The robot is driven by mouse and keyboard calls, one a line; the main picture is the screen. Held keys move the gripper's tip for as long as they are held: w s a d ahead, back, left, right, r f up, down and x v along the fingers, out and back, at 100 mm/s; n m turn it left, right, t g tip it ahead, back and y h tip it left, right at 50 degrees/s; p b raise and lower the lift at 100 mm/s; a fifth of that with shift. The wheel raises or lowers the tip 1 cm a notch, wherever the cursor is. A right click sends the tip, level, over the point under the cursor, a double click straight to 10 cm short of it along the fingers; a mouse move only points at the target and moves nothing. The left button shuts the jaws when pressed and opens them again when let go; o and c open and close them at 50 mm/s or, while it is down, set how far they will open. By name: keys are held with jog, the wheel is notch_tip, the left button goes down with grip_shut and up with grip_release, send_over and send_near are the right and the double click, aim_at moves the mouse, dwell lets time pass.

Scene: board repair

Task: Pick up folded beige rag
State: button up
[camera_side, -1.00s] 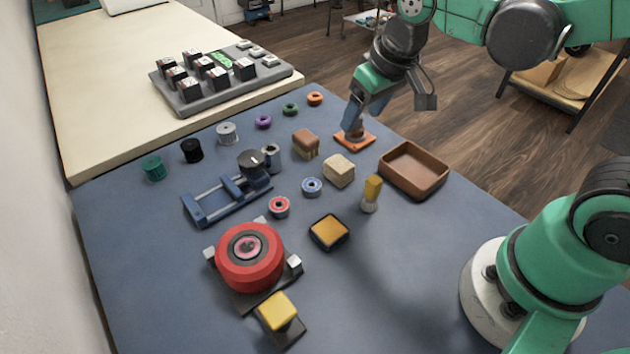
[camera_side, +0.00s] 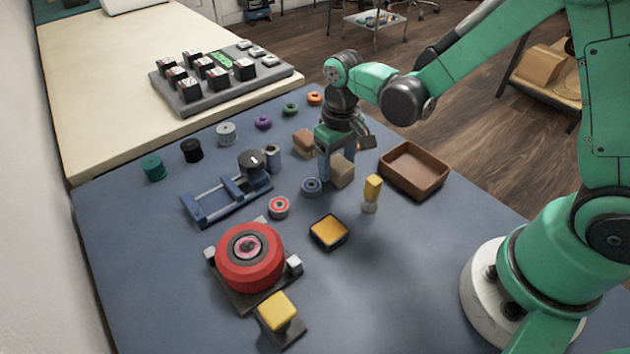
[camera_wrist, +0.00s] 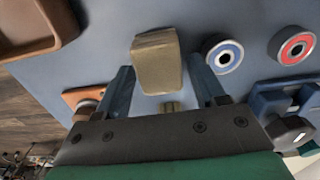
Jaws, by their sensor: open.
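The folded beige rag (camera_side: 343,172) is a small, thick beige block on the blue mat. The side view shows it partly hidden by my gripper (camera_side: 336,174), which points down at it. In the wrist view the rag (camera_wrist: 157,60) shows between the two blue fingers of my gripper (camera_wrist: 160,70). The fingers are apart, one on each side of the rag, with a gap to it visible in the wrist view. I cannot tell how far down beside the rag the fingertips reach.
A blue-rimmed roll (camera_side: 312,187) lies close left of the rag, with a brown block (camera_side: 304,142) behind. A brown tray (camera_side: 413,171) and a yellow-topped brush (camera_side: 372,190) stand to the right. A red-rimmed roll (camera_side: 279,207) and black-framed amber pad (camera_side: 329,232) lie nearer.

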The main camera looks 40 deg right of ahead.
aim_at(338, 162)
jog(key=shift+f, duration=0.2)
jog(key=shift+c, duration=0.2)
grip_shut()
notch_tip(338, 162, up, 20)
dwell(0.5)
